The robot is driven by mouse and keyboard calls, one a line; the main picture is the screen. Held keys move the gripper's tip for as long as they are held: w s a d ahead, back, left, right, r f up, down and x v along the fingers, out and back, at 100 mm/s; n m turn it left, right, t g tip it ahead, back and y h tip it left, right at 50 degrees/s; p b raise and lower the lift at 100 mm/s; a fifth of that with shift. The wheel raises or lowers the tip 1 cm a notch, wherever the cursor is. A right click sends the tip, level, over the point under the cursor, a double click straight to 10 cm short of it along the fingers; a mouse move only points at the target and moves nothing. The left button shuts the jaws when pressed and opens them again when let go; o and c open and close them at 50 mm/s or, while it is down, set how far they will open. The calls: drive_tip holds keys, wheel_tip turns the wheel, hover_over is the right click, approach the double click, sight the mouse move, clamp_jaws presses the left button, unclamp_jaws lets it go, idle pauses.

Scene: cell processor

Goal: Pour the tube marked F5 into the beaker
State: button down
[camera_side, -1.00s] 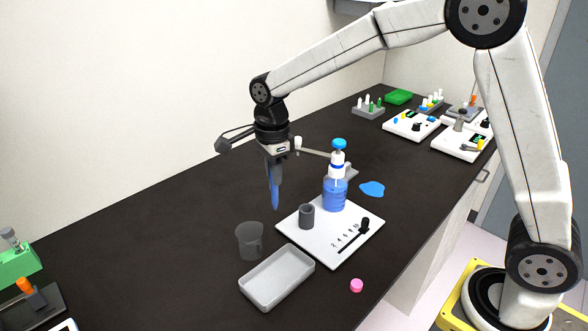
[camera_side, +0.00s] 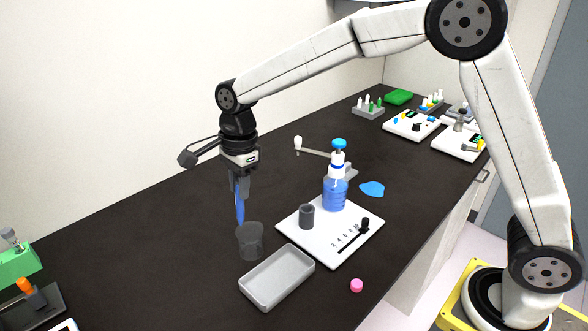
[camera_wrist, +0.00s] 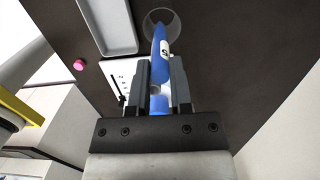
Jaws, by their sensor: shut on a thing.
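My gripper (camera_side: 239,188) is shut on a blue-filled tube (camera_side: 240,208), which hangs upright with its pointed end down. In the wrist view the tube (camera_wrist: 158,45) sits between the two grey fingers (camera_wrist: 160,88). It has a white label, of which only a small dark mark shows; I cannot read it in full. The clear beaker (camera_side: 250,241) stands on the dark bench, just below and slightly right of the tube's tip in the side view. In the wrist view the beaker rim (camera_wrist: 176,14) shows at the top, partly behind the tube's tip.
A grey tray (camera_side: 277,277) lies right beside the beaker. A white plate (camera_side: 352,236) bears a blue pump bottle (camera_side: 335,192) and a grey holder (camera_side: 307,216). A pink cap (camera_side: 356,285) lies near the front edge.

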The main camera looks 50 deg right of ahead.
sight(242, 221)
drive_tip(key=shift+a+f+y, duration=0.1)
drive_tip(key=shift+f+y, duration=0.4)
drive_tip(key=shift+y, duration=0.55)
drive_tip(key=shift+a+f+y, duration=0.1)
drive_tip(key=shift+f+y, duration=0.4)
drive_tip(key=shift+y, duration=0.55)
drive_tip(key=shift+f, duration=0.15)
drive_tip(key=shift+f+y, duration=0.4)
drive_tip(key=shift+y, duration=0.7)
drive_tip(key=shift+f, duration=0.15)
drive_tip(key=shift+a+f+y, duration=0.1)
drive_tip(key=shift+f+y, duration=0.5)
drive_tip(key=shift+f, duration=0.75)
drive_tip(key=shift+f+y, duration=0.6)
drive_tip(key=shift+f, duration=0.7)
drive_tip(key=shift+f+y, duration=0.25)
drive_tip(key=shift+y, duration=0.25)
